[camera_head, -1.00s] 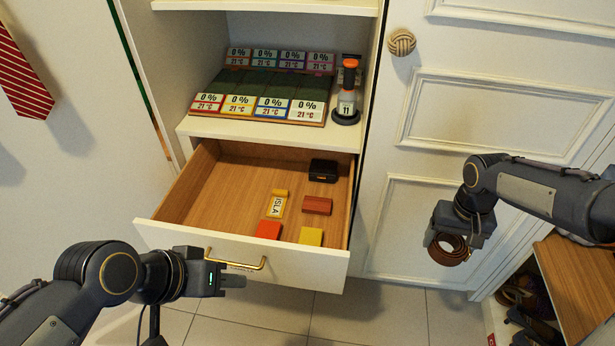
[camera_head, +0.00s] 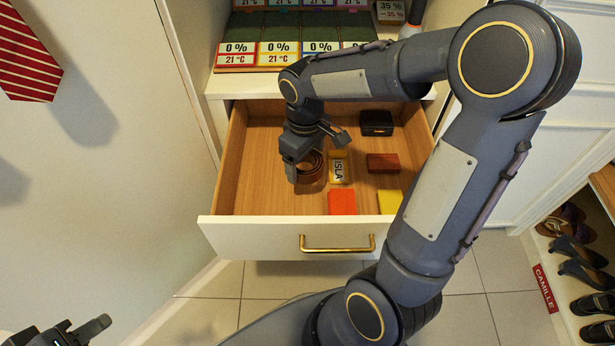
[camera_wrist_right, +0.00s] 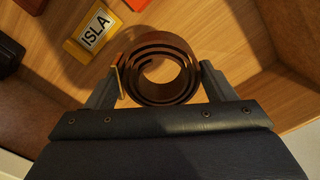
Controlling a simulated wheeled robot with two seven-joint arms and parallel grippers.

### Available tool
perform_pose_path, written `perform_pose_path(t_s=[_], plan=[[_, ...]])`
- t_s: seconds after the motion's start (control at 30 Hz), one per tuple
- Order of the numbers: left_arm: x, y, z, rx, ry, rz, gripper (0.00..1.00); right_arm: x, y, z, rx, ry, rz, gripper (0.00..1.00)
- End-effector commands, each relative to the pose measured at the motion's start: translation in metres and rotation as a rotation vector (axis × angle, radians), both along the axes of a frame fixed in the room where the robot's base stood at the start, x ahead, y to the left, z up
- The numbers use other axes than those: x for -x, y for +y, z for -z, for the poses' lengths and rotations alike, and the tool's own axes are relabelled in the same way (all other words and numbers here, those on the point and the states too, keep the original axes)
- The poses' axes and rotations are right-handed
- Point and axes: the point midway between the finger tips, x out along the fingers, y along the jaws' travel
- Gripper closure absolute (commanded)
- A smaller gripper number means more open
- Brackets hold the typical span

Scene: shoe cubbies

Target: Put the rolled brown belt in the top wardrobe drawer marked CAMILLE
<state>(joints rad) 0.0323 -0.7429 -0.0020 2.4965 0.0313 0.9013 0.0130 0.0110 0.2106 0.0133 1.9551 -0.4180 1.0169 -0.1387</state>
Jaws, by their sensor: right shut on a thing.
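The rolled brown belt (camera_head: 311,168) is a coil between the fingers of my right gripper (camera_head: 306,172). The right wrist view shows the belt (camera_wrist_right: 157,68) with a finger of the right gripper (camera_wrist_right: 158,85) on each side. The gripper is shut on it, over the left part of an open drawer (camera_head: 257,236) with a white front and brass handle. I cannot tell whether the belt touches the drawer floor. No name is readable on the drawer front. My left gripper (camera_head: 92,329) is at the bottom left, partly cut off; its opening is unclear.
In the drawer are a yellow ISLA tag (camera_head: 339,167), a red block (camera_head: 341,202), a yellow block (camera_head: 389,201), a brown block (camera_head: 383,163) and a black box (camera_head: 376,122). The drawer's left side is clear.

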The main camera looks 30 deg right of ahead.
Motion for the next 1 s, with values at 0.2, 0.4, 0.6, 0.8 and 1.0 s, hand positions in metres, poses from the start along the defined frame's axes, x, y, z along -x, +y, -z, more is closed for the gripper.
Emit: perform_pose_path(t_s=[0.2, 0.4, 0.6, 0.8, 1.0], plan=[[0.0, 0.0, 0.019, 0.0, 0.0, 0.0, 0.64, 0.0, 0.0, 0.038, 0.001, 0.002, 0.002, 0.49], [0.0, 0.0, 0.032, 0.0, 0.0, 0.0, 0.64, 0.0, 0.0, 0.063, 0.001, 0.004, 0.003, 0.49], [0.0, 0.0, 0.043, 0.0, 0.0, 0.0, 0.64, -0.001, 0.0, 0.087, -0.001, 0.001, 0.003, 0.49], [0.0, 0.0, 0.041, 0.0, 0.0, 0.0, 0.64, -0.001, 0.0, 0.085, 0.0, 0.0, 0.003, 0.49], [0.0, 0.0, 0.043, 0.0, 0.0, 0.0, 0.64, -0.001, 0.0, 0.088, 0.0, 0.001, 0.003, 0.19]])
